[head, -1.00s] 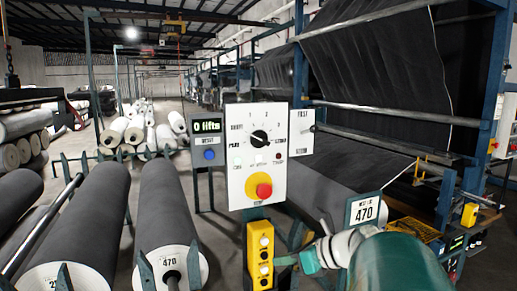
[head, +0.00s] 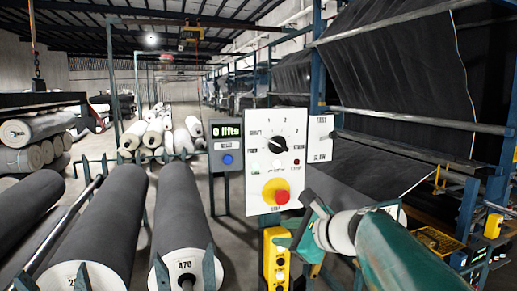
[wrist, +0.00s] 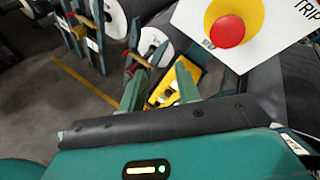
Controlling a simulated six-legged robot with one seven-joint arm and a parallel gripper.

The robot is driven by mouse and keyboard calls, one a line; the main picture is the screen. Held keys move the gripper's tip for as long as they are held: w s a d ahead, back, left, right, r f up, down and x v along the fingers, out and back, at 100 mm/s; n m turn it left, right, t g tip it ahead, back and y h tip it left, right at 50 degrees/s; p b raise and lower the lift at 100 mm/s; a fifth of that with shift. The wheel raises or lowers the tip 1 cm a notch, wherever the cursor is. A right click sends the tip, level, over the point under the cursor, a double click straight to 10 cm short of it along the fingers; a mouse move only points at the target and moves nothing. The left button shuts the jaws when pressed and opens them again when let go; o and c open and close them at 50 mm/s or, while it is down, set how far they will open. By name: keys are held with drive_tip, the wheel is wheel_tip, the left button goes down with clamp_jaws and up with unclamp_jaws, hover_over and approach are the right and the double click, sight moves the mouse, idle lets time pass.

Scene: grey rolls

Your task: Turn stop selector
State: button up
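The stop selector appears to be the black rotary knob (head: 278,144) on a white control panel (head: 257,180) in the head view. Numbers and words ring the knob. A red stop button (head: 282,197) on a yellow disc sits below it. In the wrist view the button (wrist: 228,31) and the panel's lower corner show at the upper right; the knob is out of that view. My gripper (head: 308,222) is below and right of the panel, apart from the knob. In the wrist view its two green fingers (wrist: 159,80) stand apart with nothing held between them.
A grey counter box (head: 226,146) reading "0 lifts" with a blue button stands left of the panel. A FAST/SLEW plate (head: 320,138) is at its right. A yellow button box (head: 276,258) hangs below, close to my gripper. Dark rolls (head: 184,222) lie left.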

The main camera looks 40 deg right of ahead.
wheel_tip(320, 180, up, 6)
drive_tip(key=s+n+t+h, duration=0.1)
drive_tip(key=h, duration=0.1)
drive_tip(key=t+h, duration=0.3)
drive_tip(key=h, duration=0.1)
approach(282, 147)
drive_tip(key=x, duration=0.8)
drive_tip(key=shift+w, duration=0.1)
clamp_jaws()
